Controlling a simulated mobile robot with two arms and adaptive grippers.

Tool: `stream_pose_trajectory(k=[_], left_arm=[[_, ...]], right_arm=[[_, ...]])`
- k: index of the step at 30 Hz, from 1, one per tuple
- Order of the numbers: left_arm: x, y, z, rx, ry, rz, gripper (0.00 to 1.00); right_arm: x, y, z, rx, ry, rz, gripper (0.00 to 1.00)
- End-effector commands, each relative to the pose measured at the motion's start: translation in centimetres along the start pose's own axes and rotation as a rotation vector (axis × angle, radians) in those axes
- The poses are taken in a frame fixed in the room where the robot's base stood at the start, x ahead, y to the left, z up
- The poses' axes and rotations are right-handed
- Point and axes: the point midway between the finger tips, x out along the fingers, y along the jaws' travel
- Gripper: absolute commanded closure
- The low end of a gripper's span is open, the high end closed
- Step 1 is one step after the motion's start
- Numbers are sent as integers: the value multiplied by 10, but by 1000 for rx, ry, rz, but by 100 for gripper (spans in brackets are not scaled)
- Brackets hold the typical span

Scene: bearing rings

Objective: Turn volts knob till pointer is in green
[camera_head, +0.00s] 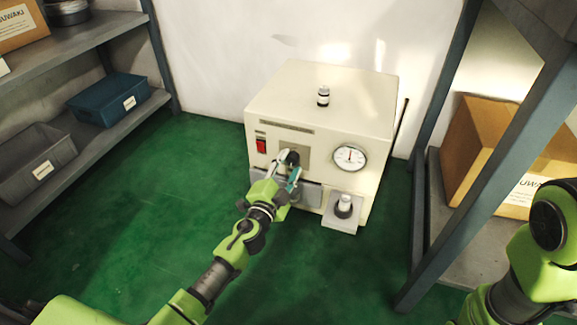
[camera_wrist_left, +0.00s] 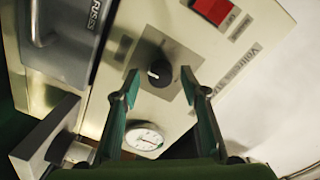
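A cream box-shaped machine (camera_head: 320,95) stands on the green floor. Its black round knob (camera_head: 291,157) sits on a grey square plate on the front face. The knob, with a white mark, also shows in the left wrist view (camera_wrist_left: 159,73). My left gripper (camera_head: 287,166) is open in front of the knob, with one finger on each side; I cannot tell whether they touch it. A round white gauge (camera_head: 350,157) is right of the knob, its needle pointing about straight up. Its green zone is too small to make out. My right gripper is out of view.
A red switch (camera_head: 261,146) is left of the knob. Shelves with bins (camera_head: 108,98) and a cardboard box (camera_head: 487,150) flank the machine.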

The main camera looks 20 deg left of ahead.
Motion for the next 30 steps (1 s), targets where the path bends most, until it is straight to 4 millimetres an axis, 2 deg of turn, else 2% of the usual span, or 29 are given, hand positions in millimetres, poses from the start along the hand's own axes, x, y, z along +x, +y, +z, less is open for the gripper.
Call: stream_pose_trajectory(k=[5, 12, 16, 21, 30], left_arm=[[-12, 1, 0, -1, 0, 1, 60], [-52, 1, 0, -1, 0, 1, 60], [-67, 1, 1, 0, -1, 1, 60], [-75, 0, 0, 0, -1, 0, 60], [-75, 0, 0, 0, 0, 0, 60]], right_arm=[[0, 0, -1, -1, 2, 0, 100], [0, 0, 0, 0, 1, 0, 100], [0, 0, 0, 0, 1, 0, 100], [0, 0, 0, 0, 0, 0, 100], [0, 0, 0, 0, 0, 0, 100]])
